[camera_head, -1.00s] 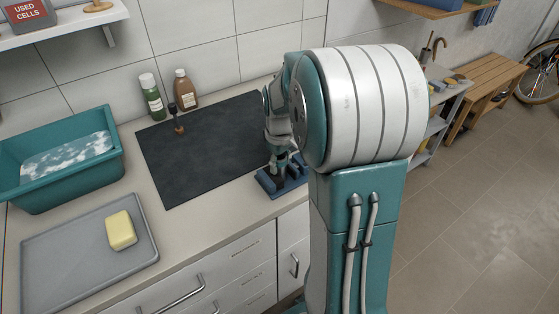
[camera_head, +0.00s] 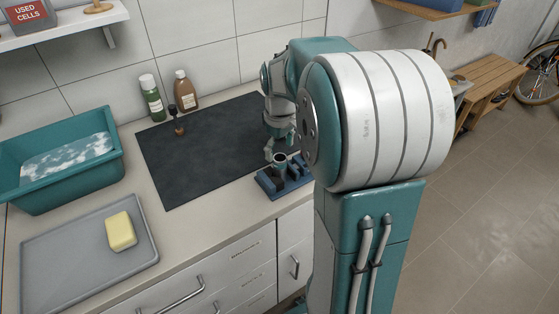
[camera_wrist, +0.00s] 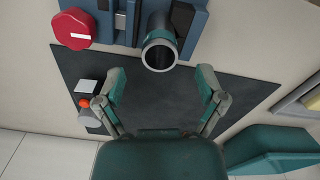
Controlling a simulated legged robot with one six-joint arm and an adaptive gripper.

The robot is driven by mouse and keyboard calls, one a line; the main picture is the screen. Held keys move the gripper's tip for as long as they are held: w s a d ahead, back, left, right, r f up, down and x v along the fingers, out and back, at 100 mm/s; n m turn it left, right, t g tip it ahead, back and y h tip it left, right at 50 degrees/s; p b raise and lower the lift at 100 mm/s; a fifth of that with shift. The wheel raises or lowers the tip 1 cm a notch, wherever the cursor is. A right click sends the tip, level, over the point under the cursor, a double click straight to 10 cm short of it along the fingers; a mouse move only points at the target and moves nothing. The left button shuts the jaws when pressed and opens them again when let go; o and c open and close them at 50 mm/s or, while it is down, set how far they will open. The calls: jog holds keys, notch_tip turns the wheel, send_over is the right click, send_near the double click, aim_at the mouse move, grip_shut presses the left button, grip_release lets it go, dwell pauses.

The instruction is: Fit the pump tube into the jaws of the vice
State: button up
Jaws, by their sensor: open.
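The pump tube (camera_head: 280,163), dark with a teal band and an open round end, stands in the blue vice (camera_head: 268,187) at the counter's right front. In the wrist view the tube (camera_wrist: 159,50) points its open end toward the camera, with the blue vice (camera_wrist: 120,30) around its far part. It seems to sit between the jaws; its lower end is hidden. My gripper (camera_wrist: 163,85) is open, its two teal fingers spread apart and clear of the tube. In the head view my arm partly covers the gripper and the vice's right side.
A red knob (camera_wrist: 73,29) is beside the tube. A teal basin (camera_head: 60,165), grey tray (camera_head: 75,270) with yellow sponge (camera_head: 121,231), and two bottles (camera_head: 185,90) stand left.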

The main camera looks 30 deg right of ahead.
notch_tip(320, 180, up, 6)
jog(key=shift+r, duration=0.1)
dwell(0.5)
